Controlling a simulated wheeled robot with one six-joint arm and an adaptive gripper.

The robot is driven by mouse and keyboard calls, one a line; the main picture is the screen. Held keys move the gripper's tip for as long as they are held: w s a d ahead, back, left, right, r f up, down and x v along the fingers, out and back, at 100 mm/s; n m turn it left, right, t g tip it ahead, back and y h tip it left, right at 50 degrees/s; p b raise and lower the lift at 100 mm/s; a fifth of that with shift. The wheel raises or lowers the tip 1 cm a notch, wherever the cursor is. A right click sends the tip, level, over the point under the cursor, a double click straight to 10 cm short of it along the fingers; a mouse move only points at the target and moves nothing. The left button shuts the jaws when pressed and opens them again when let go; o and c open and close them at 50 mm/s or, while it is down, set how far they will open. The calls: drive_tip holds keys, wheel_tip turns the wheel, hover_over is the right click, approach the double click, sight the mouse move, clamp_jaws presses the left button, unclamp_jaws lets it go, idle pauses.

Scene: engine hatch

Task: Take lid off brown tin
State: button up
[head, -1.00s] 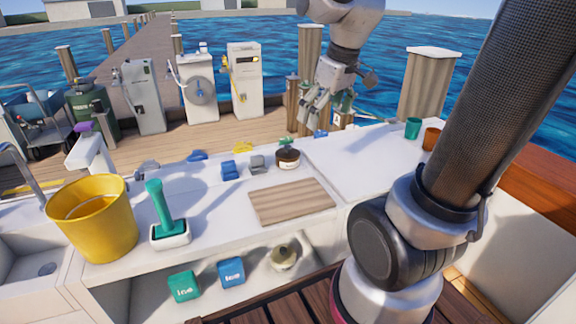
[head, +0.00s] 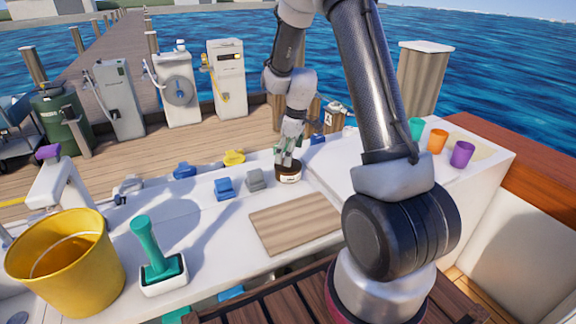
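The brown tin (head: 289,174) stands upright on the white counter, behind the wooden board. It is dark brown with a pale label. A green piece shows at its top, largely covered by my fingers, so I cannot make out the lid clearly. My gripper (head: 287,157) points down right over the tin, with its fingertips at the top of it. At this size I cannot tell whether the fingers are apart or closed on the lid.
A wooden board (head: 295,223) lies in front of the tin. Blue (head: 225,188) and grey (head: 255,180) blocks sit left of it. A yellow bucket (head: 68,262) and green-handled tool (head: 150,250) stand front left. Green, orange (head: 437,141) and purple (head: 461,154) cups stand right.

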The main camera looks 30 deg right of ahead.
wheel_tip(320, 180, down, 2)
drive_tip(key=shift+w+a+f, duration=0.1)
drive_tip(key=shift+a+f, duration=0.05)
drive_tip(key=shift+f, duration=0.05)
drive_tip(key=c, duration=1.2)
